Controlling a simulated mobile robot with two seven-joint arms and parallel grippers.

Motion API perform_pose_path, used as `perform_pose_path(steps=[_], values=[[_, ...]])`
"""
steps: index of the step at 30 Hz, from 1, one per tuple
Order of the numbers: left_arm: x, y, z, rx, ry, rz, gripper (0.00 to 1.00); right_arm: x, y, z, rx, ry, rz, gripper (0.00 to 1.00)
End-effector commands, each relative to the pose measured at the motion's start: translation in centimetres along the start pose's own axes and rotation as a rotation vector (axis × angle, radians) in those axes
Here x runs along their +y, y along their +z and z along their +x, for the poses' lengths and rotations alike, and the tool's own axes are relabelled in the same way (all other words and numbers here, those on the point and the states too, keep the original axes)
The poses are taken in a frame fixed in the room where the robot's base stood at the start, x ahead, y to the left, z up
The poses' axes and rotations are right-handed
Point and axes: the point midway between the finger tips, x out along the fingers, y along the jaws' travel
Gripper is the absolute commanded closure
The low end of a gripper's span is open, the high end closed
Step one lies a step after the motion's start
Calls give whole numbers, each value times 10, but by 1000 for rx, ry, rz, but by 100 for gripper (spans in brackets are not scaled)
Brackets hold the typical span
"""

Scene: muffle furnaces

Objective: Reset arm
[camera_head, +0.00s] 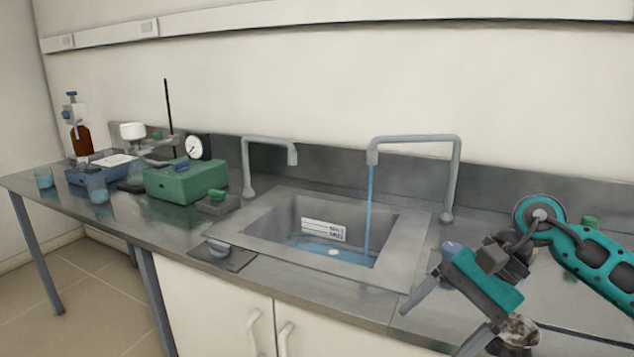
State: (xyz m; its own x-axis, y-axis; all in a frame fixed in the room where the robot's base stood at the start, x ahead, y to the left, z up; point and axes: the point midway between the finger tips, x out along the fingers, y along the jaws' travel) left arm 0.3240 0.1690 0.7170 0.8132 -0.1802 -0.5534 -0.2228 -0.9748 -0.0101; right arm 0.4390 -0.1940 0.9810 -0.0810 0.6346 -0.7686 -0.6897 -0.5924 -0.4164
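My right arm (590,262), teal and dark grey, comes in from the right edge. My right gripper (436,330) hangs over the front edge of the counter, to the right of the sink. Its two grey fingers are spread apart with nothing visible between them. The lower finger runs close to the bottom edge of the picture. My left arm and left gripper are not in view.
The sink (416,245) has water running from the right tap (455,175); a second tap (247,165) stands left. A green box device (185,185), a brown bottle (81,140) and blue-tinted beakers (98,190) stand left. A small glass-like object (520,332) sits beside my gripper.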

Motion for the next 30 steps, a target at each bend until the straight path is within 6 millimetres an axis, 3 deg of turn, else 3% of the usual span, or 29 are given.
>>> perform_pose_path(steps=[1,3,6,10,13,16,19,21,22,26,30], values=[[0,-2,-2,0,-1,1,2,-10,19,24,-119,-74,91,14],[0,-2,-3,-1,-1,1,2,-27,43,46,-290,-185,253,14],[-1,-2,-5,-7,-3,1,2,-50,72,63,-552,-321,531,14],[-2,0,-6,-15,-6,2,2,-72,88,68,-911,-448,953,14],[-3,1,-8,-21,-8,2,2,-79,79,67,-1195,-511,1311,14],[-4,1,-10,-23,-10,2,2,-72,56,69,-1486,-548,1687,14],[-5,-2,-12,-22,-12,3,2,-48,23,81,-1784,-563,2073,14],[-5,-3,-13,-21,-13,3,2,-21,0,96,-2002,-562,2341,14],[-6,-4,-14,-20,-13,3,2,-6,-9,104,1923,514,-2250,14],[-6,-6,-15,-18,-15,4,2,68,-33,147,1561,339,-1795,14],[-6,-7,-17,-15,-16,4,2,135,-34,186,1299,244,-1430,14]])
